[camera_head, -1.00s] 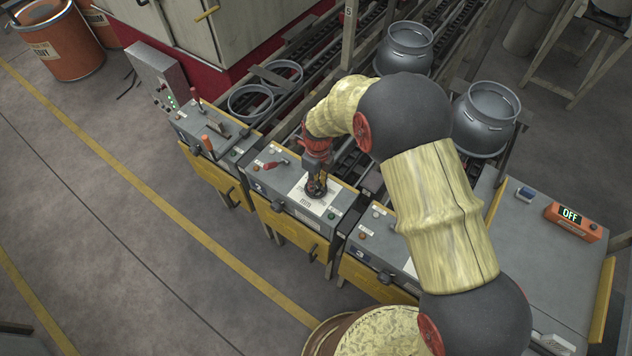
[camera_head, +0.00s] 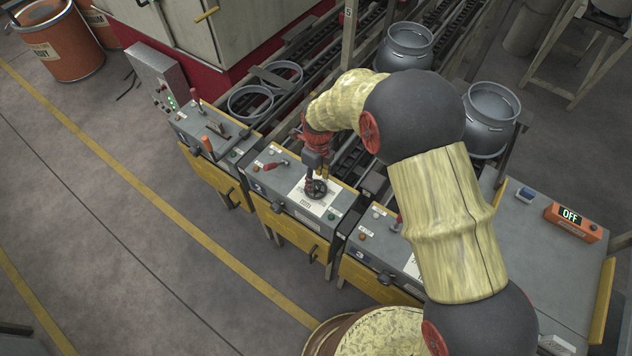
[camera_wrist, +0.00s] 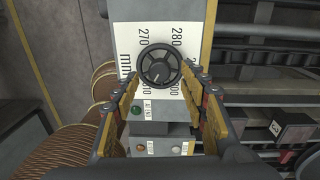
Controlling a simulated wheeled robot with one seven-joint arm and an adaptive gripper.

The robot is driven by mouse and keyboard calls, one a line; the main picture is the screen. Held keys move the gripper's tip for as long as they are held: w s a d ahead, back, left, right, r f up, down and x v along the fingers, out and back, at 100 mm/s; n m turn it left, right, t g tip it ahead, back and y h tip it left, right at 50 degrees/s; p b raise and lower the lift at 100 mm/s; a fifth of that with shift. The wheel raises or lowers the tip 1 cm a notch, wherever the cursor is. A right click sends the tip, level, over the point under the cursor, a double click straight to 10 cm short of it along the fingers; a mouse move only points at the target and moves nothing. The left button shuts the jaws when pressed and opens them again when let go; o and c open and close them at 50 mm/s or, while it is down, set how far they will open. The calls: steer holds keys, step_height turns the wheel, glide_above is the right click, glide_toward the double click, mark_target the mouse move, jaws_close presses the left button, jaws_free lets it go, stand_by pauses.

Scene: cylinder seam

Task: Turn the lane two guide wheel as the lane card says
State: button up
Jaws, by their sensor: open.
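A dark, spoked guide wheel (camera_head: 318,189) sits on the middle grey console, over a white printed dial plate (camera_head: 306,199). In the wrist view the wheel (camera_wrist: 160,66) is seen from above, with the numbers 270, 280, 300 and 310 around it. Its exact setting is too small to read. My gripper (camera_head: 312,180) is at the wheel's back edge in the head view. In the wrist view my gripper (camera_wrist: 166,86) is open, its two fingers spread either side of the wheel's near part. It holds nothing; whether the fingers touch the rim cannot be told.
Green (camera_wrist: 135,111) and amber (camera_wrist: 140,148) buttons sit near the fingers. A red-handled lever (camera_head: 275,164) stands left of the plate. Similar consoles flank this one. Grey cylinders (camera_head: 486,115) stand on rails behind.

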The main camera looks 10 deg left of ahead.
mark_target(317, 184)
step_height(317, 184, up, 9)
steer(key=shift+w, duration=0.2)
steer(key=shift+r, duration=0.1)
stand_by(0.5)
steer(key=s+d+r+n+t+b, duration=0.2)
steer(key=s+d+r+n, duration=0.3)
steer(key=d, duration=0.5)
steer(key=s+d+r+n+t+b, duration=0.2)
steer(key=s+d+r+n, duration=0.4)
steer(key=s+d+n, duration=0.3)
steer(key=s+d+r+n+t+b, duration=0.2)
steer(key=s+d+r+n+b, duration=0.2)
steer(key=d, duration=0.8)
steer(key=s+r+n, duration=0.2)
steer(key=s+n, duration=0.2)
steer(key=shift+r, duration=0.2)
